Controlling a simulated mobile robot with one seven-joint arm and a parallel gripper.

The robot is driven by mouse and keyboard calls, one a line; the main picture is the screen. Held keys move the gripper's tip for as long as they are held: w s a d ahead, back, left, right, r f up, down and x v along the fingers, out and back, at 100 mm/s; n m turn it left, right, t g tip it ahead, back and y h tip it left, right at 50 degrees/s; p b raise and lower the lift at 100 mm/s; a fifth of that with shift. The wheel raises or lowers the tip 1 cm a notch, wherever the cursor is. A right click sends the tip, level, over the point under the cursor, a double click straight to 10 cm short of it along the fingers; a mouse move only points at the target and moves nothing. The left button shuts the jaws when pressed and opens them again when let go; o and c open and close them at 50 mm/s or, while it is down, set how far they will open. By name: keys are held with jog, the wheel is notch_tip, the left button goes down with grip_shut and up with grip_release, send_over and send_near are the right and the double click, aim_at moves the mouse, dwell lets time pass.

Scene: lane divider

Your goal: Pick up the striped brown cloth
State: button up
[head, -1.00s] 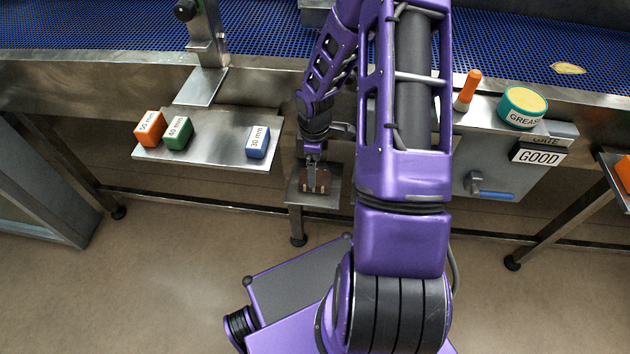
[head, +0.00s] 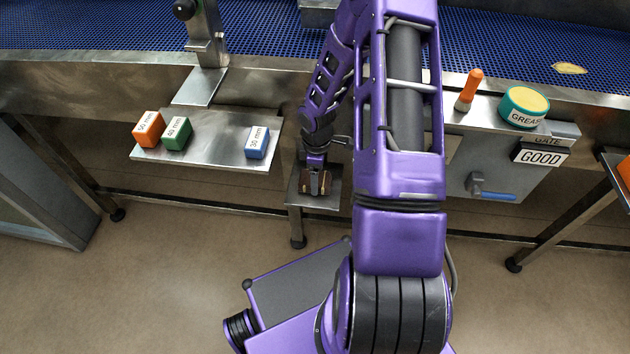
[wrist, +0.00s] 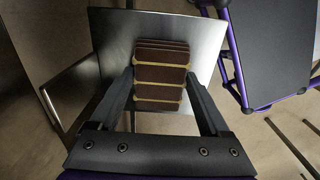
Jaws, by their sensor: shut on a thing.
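The striped brown cloth (wrist: 160,92) is a folded stack with tan bands, at a small metal shelf (wrist: 110,35). In the head view, only brown slivers of the cloth (head: 327,187) show around my gripper (head: 316,186), over the same shelf (head: 298,180). In the wrist view, the fingers of my gripper (wrist: 160,72) press on the left and right sides of the cloth, shut on it. I cannot tell whether the cloth still touches the shelf.
A wider shelf (head: 205,150) to the left holds an orange block (head: 147,129), a green block (head: 177,134) and a blue block (head: 257,143). To the right stand a grease tin (head: 525,106) and an orange-topped marker (head: 470,90). A blue conveyor (head: 110,25) runs behind.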

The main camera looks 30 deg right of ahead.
jog(key=shift+r, duration=0.1)
notch_tip(320, 180, up, 28)
jog(key=p, duration=0.5)
jog(key=shift+p, duration=0.35)
jog(key=o, duration=0.8)
jog(key=c, duration=0.6)
jog(key=shift+s, duration=0.1)
jog(key=shift+c, duration=0.2)
